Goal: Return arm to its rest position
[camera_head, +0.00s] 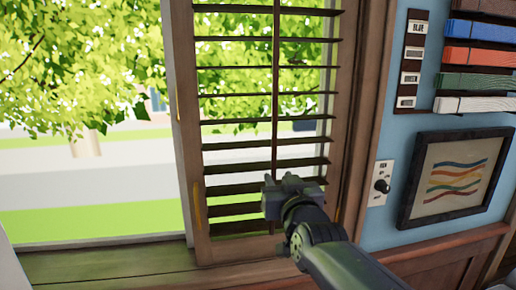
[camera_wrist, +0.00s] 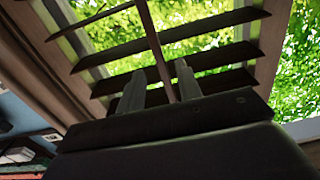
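My gripper (camera_head: 290,184) is stretched out in front of the lower part of a wooden louvred shutter. In the wrist view my gripper (camera_wrist: 160,80) has its two fingers apart. The shutter's dark upright rod (camera_head: 275,90) runs down to my gripper. In the wrist view the rod (camera_wrist: 155,40) passes between the fingers, with a gap visible on each side. I cannot tell how deep between the fingers it lies. The slats (camera_head: 262,121) are tilted open, with green leaves showing through.
A wooden window frame (camera_head: 186,130) surrounds the shutter, with a sill (camera_head: 100,266) below. To the right, the blue wall carries a switch plate with a dark knob (camera_head: 382,186), a framed picture (camera_head: 412,188) and a rack of coloured strips (camera_head: 480,56). Wood panelling runs below.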

